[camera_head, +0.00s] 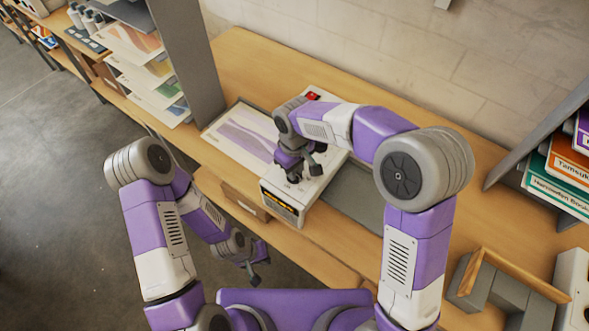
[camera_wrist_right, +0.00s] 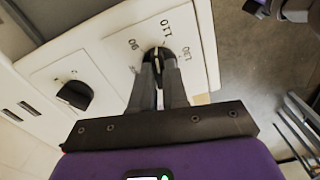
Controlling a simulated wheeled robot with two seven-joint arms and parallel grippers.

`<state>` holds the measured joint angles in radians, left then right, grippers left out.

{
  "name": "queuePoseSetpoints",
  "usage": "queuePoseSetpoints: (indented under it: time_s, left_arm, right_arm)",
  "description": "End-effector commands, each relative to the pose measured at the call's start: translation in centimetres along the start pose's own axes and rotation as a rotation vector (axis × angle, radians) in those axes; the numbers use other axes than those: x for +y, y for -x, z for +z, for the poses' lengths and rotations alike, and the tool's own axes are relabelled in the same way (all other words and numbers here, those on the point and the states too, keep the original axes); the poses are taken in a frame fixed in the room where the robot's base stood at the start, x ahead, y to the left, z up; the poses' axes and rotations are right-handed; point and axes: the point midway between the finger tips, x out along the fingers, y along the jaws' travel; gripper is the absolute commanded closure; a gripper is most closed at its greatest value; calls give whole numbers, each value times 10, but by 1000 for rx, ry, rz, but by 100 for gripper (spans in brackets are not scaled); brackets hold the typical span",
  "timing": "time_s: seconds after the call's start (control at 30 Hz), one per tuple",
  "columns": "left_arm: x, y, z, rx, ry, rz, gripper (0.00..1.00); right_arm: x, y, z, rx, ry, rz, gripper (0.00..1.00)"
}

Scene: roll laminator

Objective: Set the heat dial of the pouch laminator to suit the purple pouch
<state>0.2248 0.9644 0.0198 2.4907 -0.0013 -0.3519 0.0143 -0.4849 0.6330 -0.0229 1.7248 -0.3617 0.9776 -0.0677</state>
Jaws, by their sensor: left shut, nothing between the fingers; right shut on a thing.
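The white pouch laminator (camera_head: 328,168) stands on the wooden bench. A sheet with purple wave shapes (camera_head: 238,139), perhaps the purple pouch, lies on the tray at its left. My right gripper (camera_wrist_right: 158,62) is shut on the black heat dial (camera_wrist_right: 160,52), on the panel marked with numbers including 110. Its pale mark seems to point near 110, but the fingers hide part of the dial. A second black dial (camera_wrist_right: 75,95) is beside it, untouched. My left gripper (camera_head: 254,279) is shut and empty, low in front of the bench.
A red switch (camera_head: 312,96) is at the laminator's back. A grey shelf with several coloured sheets (camera_head: 150,75) stands at the left. Books (camera_head: 560,180) and a grey holder with a wooden edge (camera_head: 500,285) are at the right. Bare bench lies behind the laminator.

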Motion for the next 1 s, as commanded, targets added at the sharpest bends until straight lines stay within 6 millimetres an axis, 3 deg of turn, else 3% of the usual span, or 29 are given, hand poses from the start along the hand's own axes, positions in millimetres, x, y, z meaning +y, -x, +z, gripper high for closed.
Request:
queuePoseSetpoints:
  time_s: [1.0]
  left_arm:
    - [-2,-4,0,0,0,0,100]
  right_arm:
    - [0,2,-1,5,-962,0,100]
